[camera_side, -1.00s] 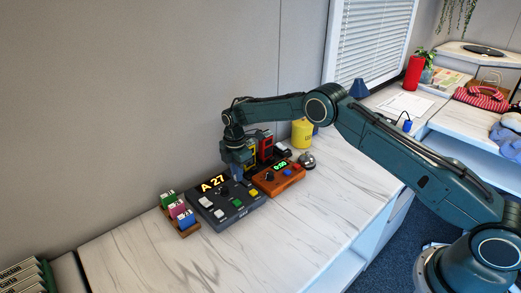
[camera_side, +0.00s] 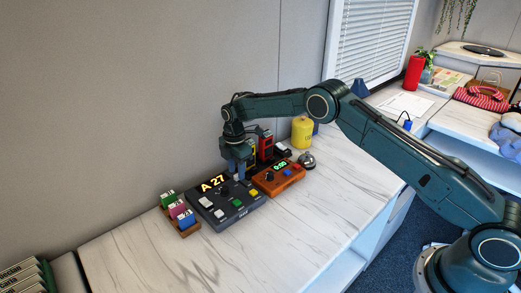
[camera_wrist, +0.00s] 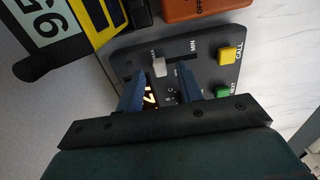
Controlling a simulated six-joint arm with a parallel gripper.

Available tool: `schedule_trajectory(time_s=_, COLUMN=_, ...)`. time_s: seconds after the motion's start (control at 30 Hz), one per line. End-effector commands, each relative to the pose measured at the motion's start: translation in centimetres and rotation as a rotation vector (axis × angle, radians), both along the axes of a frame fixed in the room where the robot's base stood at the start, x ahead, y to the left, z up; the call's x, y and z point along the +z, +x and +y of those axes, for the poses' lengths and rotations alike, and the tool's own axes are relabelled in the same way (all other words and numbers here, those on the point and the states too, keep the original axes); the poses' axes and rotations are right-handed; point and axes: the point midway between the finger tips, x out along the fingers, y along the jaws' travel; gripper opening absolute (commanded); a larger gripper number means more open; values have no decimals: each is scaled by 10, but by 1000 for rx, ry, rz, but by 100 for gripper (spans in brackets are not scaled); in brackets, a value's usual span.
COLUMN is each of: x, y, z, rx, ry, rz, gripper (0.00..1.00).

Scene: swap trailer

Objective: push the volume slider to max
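The dark control panel (camera_side: 238,205) with an orange "A 27" display lies on the white counter. In the wrist view, a white slider cap (camera_wrist: 158,67) shows at the left of a dark slot, away from the MIN label (camera_wrist: 193,46). Contact with the cap cannot be told. In the side view, my gripper (camera_side: 239,174) hangs low over the panel's back edge and hides the slider there.
A yellow button (camera_wrist: 228,54) and green button (camera_wrist: 222,91) sit on the panel. An orange timer box (camera_side: 279,177) adjoins it on the right. A yellow-framed number sign (camera_wrist: 75,30), a bell (camera_side: 307,161) and a stamp rack (camera_side: 180,216) stand close by. The front counter is clear.

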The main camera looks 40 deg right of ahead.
Motion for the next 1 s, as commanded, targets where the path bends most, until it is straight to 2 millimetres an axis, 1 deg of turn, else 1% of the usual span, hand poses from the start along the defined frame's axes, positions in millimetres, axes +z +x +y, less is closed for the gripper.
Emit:
schedule_trajectory(time_s=0.6, x=98, y=0, z=0, rx=1, ry=0, rz=-3, gripper=36)
schedule_trajectory(time_s=0.8, x=117, y=0, z=0, rx=1, ry=0, rz=-1, gripper=36)
schedule_trajectory(time_s=1.0, x=123, y=0, z=0, rx=1, ry=0, rz=0, gripper=36)
